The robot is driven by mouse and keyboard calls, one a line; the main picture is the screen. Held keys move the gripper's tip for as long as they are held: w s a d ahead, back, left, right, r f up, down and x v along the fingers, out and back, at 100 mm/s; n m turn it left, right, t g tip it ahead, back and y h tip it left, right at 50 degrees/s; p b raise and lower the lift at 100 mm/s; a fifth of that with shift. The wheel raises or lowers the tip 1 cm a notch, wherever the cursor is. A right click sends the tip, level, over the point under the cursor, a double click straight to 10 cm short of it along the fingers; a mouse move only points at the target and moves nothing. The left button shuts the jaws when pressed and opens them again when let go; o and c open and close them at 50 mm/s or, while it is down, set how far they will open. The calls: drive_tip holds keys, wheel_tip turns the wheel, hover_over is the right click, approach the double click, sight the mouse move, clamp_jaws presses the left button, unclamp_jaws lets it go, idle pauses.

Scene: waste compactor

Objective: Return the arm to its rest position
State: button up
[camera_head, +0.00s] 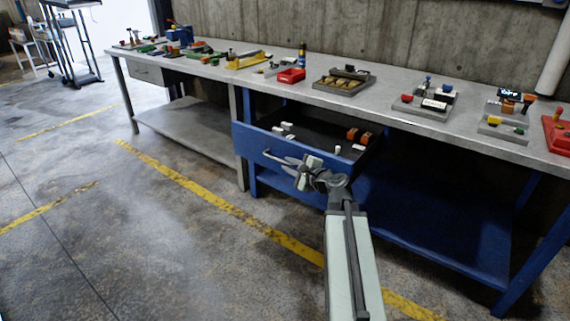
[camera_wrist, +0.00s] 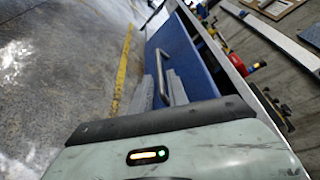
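My arm reaches up from the bottom of the head view to my gripper (camera_head: 296,166), in front of the open blue drawer (camera_head: 262,148) of the workbench. The gripper is close to the drawer's metal handle, and I cannot tell whether they touch. In the wrist view the metal handle (camera_wrist: 174,86) stands out from the blue drawer front (camera_wrist: 178,50). My wrist housing fills the bottom of that view.
The drawer holds orange-brown blocks (camera_head: 359,136) and several small white pieces. The grey workbench top (camera_head: 385,92) carries several trays and parts, including a red bin (camera_head: 291,76). Its blue lower shelf (camera_head: 440,220) is to the right. Floor to the left is open, with yellow lines (camera_head: 180,180).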

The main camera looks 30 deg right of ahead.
drive_tip(key=shift+s+d, duration=0.1)
drive_tip(key=shift+s, duration=0.05)
drive_tip(key=shift+f, duration=0.1)
drive_tip(key=a+f+n+g+y, duration=0.2)
drive_tip(key=a+f+n+g, duration=0.15)
drive_tip(key=a, duration=1.05)
drive_tip(key=a+f+n+g+y, duration=0.25)
drive_tip(key=a+n, duration=0.25)
drive_tip(key=a, duration=0.8)
drive_tip(key=s+a+f+n+g+h, duration=0.2)
drive_tip(key=s+a+f+n+g, duration=0.25)
drive_tip(key=a+f+n, duration=0.2)
drive_tip(key=s+d+f+n+g+h, duration=0.3)
drive_tip(key=s+d+f+n, duration=0.15)
drive_tip(key=s, duration=0.25)
drive_tip(key=s+d+f+n+g+h, duration=0.2)
drive_tip(key=s+d+n, duration=0.1)
drive_tip(key=s+d, duration=0.2)
wheel_tip(320, 180, up, 29)
drive_tip(key=p, duration=2.8)
drive_tip(key=shift+a+f, duration=0.15)
drive_tip(key=shift+a, duration=0.2)
